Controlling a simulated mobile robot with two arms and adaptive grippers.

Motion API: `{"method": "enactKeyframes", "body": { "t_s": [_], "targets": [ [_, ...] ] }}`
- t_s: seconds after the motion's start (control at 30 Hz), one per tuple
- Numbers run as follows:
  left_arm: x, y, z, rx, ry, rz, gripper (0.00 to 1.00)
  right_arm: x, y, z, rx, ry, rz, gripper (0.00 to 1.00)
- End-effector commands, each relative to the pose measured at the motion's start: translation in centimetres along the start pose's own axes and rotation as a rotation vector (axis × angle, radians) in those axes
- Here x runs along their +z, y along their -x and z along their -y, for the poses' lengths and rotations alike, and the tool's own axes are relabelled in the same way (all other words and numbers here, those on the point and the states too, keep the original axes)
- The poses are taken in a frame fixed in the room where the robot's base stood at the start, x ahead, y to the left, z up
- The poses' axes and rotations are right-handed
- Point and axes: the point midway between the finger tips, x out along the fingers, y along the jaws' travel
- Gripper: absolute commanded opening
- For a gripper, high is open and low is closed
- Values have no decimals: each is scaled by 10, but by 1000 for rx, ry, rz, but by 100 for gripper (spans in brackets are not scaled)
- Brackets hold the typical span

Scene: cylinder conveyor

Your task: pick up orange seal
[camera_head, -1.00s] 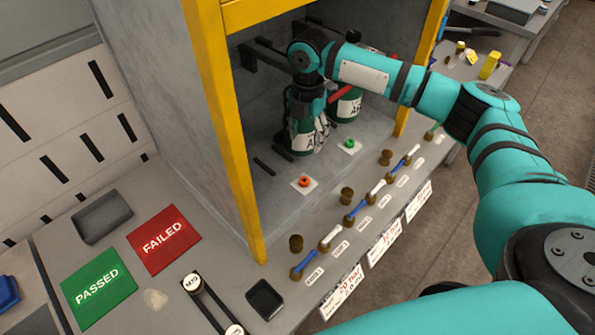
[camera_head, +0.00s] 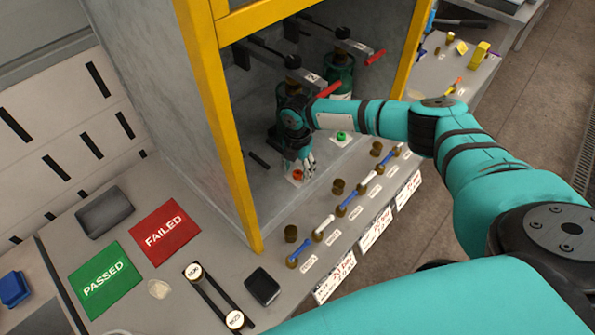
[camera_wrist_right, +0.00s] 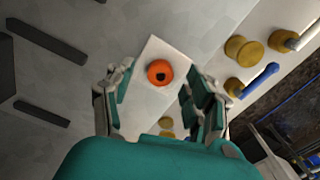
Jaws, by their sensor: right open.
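The orange seal (camera_head: 298,175) is a small ring on a white square card on the grey floor of the yellow-framed booth. In the right wrist view the orange seal (camera_wrist_right: 160,72) shows a dark centre hole and lies on the white card (camera_wrist_right: 152,105), just beyond and between my fingertips. My right gripper (camera_head: 303,160) is directly over the seal, pointing down, open and empty. In the wrist view the fingers of my right gripper (camera_wrist_right: 160,95) stand apart on either side of the card. My left gripper is not in view.
A green seal (camera_head: 341,136) sits on its own card close to my right forearm. Green cylinders (camera_head: 338,75) with red-handled clamps stand behind. Brass fittings (camera_head: 338,187) and blue and white pieces line the front edge. Red FAILED (camera_head: 165,228) and green PASSED mats lie left.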

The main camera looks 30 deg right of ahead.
Motion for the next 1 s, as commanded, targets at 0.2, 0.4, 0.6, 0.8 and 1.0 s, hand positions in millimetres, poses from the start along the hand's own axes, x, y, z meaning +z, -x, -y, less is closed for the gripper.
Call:
{"method": "enactKeyframes", "body": {
  "t_s": [0.2, 0.4, 0.6, 0.8, 1.0],
  "targets": [
    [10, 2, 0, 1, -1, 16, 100, 1, -10, 0, 0, 0, 2, 55],
    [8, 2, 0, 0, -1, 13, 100, 1, -10, 0, 0, 0, 1, 44],
    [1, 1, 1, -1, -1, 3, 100, 1, -9, 0, 0, 0, 1, 18],
    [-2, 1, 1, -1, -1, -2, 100, 1, -9, 0, 1, 0, 1, 15],
    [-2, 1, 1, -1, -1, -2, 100, 1, -8, 0, 1, 0, 1, 15]
  ]
}}
